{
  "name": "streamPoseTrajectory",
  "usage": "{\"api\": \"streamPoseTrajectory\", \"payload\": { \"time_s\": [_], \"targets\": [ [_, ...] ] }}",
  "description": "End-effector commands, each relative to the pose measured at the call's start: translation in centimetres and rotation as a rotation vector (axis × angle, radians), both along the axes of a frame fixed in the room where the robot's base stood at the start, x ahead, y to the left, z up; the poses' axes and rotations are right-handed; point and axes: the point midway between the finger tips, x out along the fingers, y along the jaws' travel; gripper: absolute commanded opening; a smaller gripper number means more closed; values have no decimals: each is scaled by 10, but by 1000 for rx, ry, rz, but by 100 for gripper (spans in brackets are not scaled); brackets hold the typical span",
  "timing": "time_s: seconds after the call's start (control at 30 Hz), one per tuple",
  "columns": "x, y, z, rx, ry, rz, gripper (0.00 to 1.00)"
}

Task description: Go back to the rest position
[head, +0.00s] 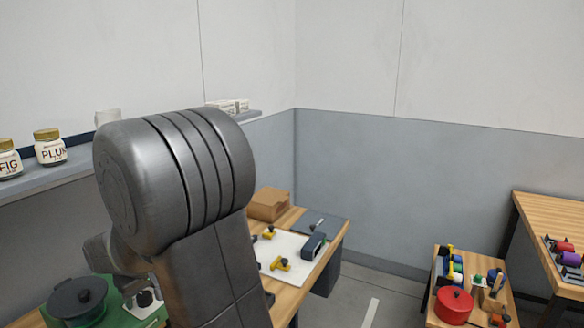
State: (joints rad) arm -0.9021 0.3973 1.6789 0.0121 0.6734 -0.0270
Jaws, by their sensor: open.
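My arm fills the left middle of the head view as large dark grey links. It hides part of the shelf, the wall and the workbench behind it. My gripper's fingers do not show, so its place relative to the things here cannot be told. No held object is visible.
A wooden workbench (340,236) carries a white board (290,246) with yellow-and-black parts and a brown box (269,204). A dark lidded pot (78,300) is at lower left. A shelf (60,172) holds jars. A low table with a red pot (454,305) stands right.

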Motion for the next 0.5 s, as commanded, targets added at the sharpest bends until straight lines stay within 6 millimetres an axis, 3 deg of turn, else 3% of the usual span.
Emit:
{"api": "streamPoseTrajectory", "payload": {
  "time_s": [0.5],
  "targets": [
    [-2,2,-1,0,-1,-244,55]
  ]
}}
